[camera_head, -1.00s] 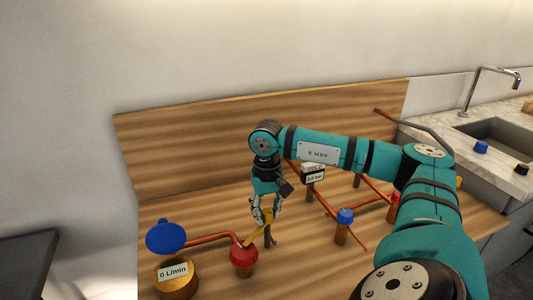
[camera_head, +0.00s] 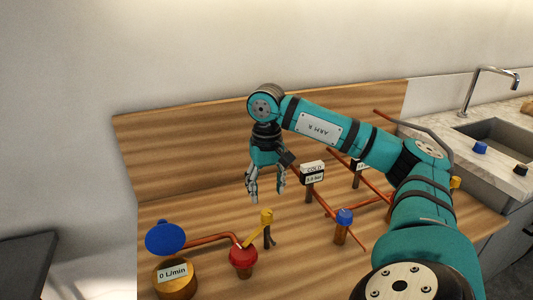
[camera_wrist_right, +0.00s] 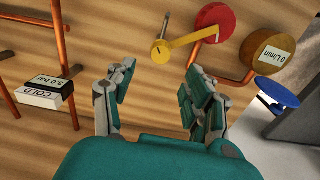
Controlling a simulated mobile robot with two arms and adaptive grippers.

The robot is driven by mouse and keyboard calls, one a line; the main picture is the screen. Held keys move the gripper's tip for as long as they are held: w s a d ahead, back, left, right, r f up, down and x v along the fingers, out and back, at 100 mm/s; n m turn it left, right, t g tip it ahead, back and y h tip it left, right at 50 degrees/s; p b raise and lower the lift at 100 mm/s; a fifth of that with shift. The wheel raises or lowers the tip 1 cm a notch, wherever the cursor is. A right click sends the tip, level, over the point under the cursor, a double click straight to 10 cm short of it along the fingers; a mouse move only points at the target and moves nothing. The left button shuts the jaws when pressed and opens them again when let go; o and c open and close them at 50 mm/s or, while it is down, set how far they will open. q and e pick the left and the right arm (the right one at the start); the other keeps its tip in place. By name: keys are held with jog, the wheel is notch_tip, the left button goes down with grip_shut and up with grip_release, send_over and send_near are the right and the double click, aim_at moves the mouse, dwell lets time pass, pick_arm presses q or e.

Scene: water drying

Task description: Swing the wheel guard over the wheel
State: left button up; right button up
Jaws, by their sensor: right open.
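The wheel guard (camera_head: 254,232) is a yellow arm on a short post with a round yellow hub. It points toward the red wheel (camera_head: 243,257), and its tip overlaps the wheel's rim. In the right wrist view the guard (camera_wrist_right: 188,41) runs right from its hub, and its end lies across the lower part of the red wheel (camera_wrist_right: 220,14). My right gripper (camera_head: 268,199) is open and empty, above the guard's hub and apart from it. In the wrist view its fingers (camera_wrist_right: 158,85) stand apart below the guard. My left gripper is not in view.
A brass flow meter (camera_head: 176,278) reading 0 L/min with a blue disc (camera_head: 166,237) stands left of the wheel. A blue-capped valve (camera_head: 343,222), copper pipes (camera_head: 322,204) and a COLD gauge (camera_head: 313,174) are to the right. A wooden backboard (camera_head: 190,150) rises behind.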

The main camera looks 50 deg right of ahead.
notch_tip(320, 180, up, 4)
dwell(0.8)
